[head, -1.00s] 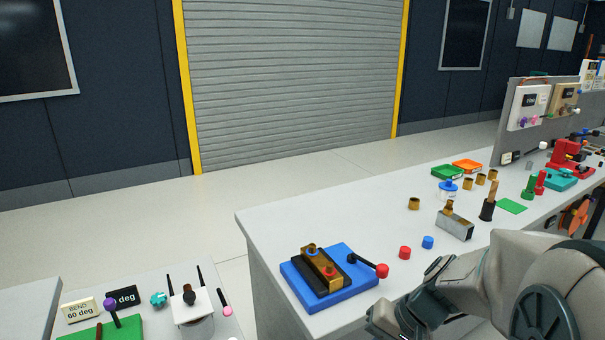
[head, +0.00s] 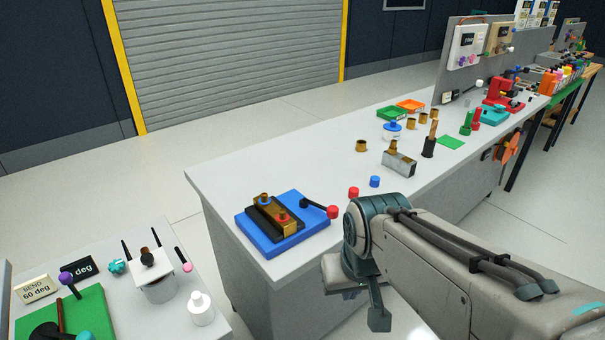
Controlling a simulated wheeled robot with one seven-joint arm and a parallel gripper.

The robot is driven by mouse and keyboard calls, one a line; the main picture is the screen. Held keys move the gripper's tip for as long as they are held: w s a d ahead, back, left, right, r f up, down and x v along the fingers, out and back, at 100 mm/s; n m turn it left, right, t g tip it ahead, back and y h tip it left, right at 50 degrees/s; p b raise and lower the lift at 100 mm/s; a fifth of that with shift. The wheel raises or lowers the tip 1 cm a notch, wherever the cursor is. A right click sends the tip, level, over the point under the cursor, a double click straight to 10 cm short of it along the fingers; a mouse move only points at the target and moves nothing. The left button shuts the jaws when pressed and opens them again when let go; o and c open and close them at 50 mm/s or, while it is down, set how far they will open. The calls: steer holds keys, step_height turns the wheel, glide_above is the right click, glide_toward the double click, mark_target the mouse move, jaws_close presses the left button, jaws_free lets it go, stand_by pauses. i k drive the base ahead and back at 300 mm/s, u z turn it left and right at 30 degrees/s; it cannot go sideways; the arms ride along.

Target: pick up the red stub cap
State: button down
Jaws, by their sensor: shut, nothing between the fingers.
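A small red cap (head: 353,192) stands on the light grey bench top, just behind my arm, and looks like the red stub cap. A blue cap (head: 374,181) stands to its right. My gripper (head: 379,318) points down in front of the bench's near edge, well apart from the red cap. It looks shut and empty; its fingers show only partly.
The bench (head: 225,180) also holds a metal block (head: 399,163), several brass cups, a black holder (head: 428,147) and green and orange trays. A lower table with a white pot (head: 157,285) and a white bottle (head: 201,309) stands at left.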

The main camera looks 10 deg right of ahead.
mark_target(354, 192)
steer(key=z, duration=0.55)
steer(key=k, duration=0.65)
steer(key=z, duration=0.85)
steer(key=i, duration=0.85)
steer(key=u, duration=0.35)
steer(key=i, duration=0.75)
steer(key=u, duration=1.2)
steer(key=i, duration=0.3)
steer(key=u, duration=0.15)
